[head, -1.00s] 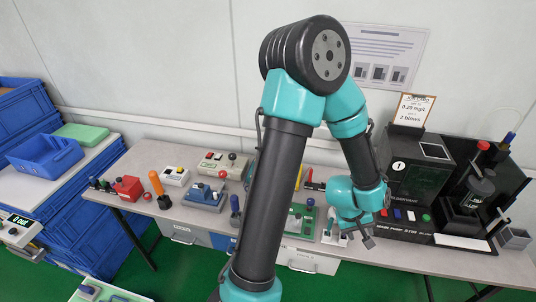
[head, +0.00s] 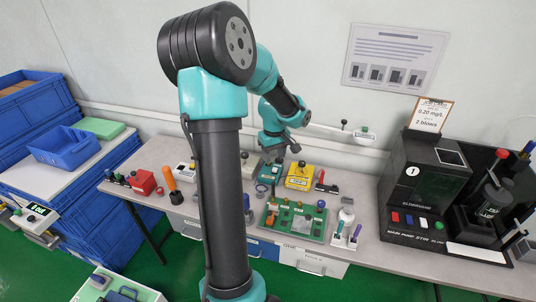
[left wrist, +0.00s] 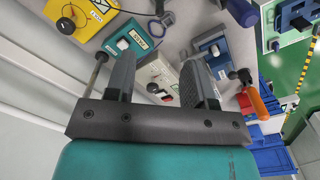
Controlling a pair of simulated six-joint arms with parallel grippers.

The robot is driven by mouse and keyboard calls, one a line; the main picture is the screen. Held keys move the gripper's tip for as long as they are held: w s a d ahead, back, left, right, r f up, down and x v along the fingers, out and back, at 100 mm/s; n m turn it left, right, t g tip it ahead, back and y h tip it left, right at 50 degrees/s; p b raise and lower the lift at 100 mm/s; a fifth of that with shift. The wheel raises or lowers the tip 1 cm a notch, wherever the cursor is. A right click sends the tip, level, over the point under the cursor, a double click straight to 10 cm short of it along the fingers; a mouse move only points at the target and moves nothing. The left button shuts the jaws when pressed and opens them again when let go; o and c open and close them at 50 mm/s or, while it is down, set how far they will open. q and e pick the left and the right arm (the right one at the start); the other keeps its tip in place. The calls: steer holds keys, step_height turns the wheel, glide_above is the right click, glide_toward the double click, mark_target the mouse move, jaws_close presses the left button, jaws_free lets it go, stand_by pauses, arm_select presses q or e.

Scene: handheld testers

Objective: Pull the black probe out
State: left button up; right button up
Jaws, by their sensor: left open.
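My left gripper (head: 280,156) hangs over the back middle of the bench, above the handheld testers. In the left wrist view its two fingers (left wrist: 160,78) are apart with nothing held between them. A white tester (left wrist: 158,79) with red and black knobs shows between and beyond the fingers. A yellow tester (left wrist: 80,16) with a black round part (left wrist: 66,25) is at the upper left; it also shows in the head view (head: 300,176). A teal tester (left wrist: 127,37) and a blue tester (left wrist: 212,50) stand nearby. I cannot tell which dark part is the black probe. My right gripper is out of view.
A green board (head: 297,222) lies in front of the testers. A black machine (head: 424,185) stands at the right. An orange-handled tool (head: 173,184) and a red box (head: 143,182) are at the left. The wall is close behind the bench.

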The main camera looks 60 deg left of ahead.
mark_target(273, 188)
arm_select(q)
steer(key=shift+f, duration=0.15)
step_height(273, 188, down, 17)
steer(key=shift+f, duration=0.1)
stand_by(0.9)
steer(key=shift+c, duration=0.3)
jaws_close()
stand_by(0.3)
